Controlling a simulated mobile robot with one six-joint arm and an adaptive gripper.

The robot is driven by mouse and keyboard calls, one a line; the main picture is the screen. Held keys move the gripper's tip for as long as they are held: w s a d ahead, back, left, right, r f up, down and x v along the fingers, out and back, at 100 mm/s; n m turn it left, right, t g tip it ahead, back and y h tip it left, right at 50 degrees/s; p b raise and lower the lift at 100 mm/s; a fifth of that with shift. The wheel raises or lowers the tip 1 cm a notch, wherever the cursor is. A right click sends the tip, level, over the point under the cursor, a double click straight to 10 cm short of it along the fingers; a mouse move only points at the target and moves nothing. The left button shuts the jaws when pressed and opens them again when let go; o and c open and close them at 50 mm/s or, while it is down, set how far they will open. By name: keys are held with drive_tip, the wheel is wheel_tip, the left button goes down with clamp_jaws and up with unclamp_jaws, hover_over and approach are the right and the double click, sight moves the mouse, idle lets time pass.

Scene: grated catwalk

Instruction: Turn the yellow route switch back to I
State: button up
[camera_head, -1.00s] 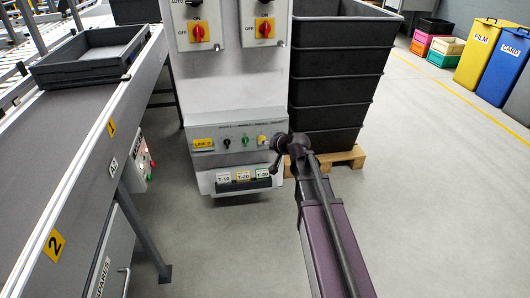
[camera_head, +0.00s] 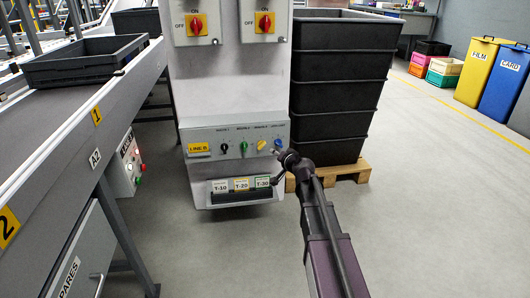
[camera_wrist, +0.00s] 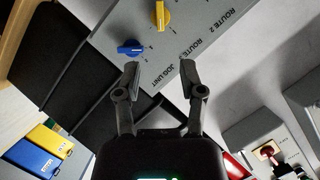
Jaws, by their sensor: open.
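The yellow route switch (camera_head: 262,144) is a small knob on the sloped grey panel (camera_head: 211,137), third from the left, between a green knob (camera_head: 244,147) and a blue knob (camera_head: 277,143). In the wrist view the yellow switch (camera_wrist: 162,14) is near the top edge, its handle roughly upright in the picture. I cannot read which mark it points to. My gripper (camera_head: 281,160) is at the panel's lower right corner. In the wrist view my gripper (camera_wrist: 162,78) is open and empty, fingers apart, nearer the blue knob (camera_wrist: 130,47) than the yellow one, touching neither.
A black knob (camera_head: 224,148) is left of the green one. Red rotary switches (camera_head: 197,24) are higher on the cabinet. A slot with T-10 to T-30 tags (camera_head: 241,184) is below. Stacked black crates (camera_head: 340,90) on a pallet stand right; a conveyor (camera_head: 60,130) runs left.

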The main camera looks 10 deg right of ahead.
sight(263, 146)
drive_tip(key=shift+w, duration=0.1)
idle(0.3)
drive_tip(key=b+x, duration=0.4)
drive_tip(key=x, duration=0.9)
drive_tip(key=shift+w+a+f, duration=0.1)
drive_tip(key=shift+w+f, duration=0.05)
drive_tip(key=shift+w, duration=0.15)
clamp_jaws()
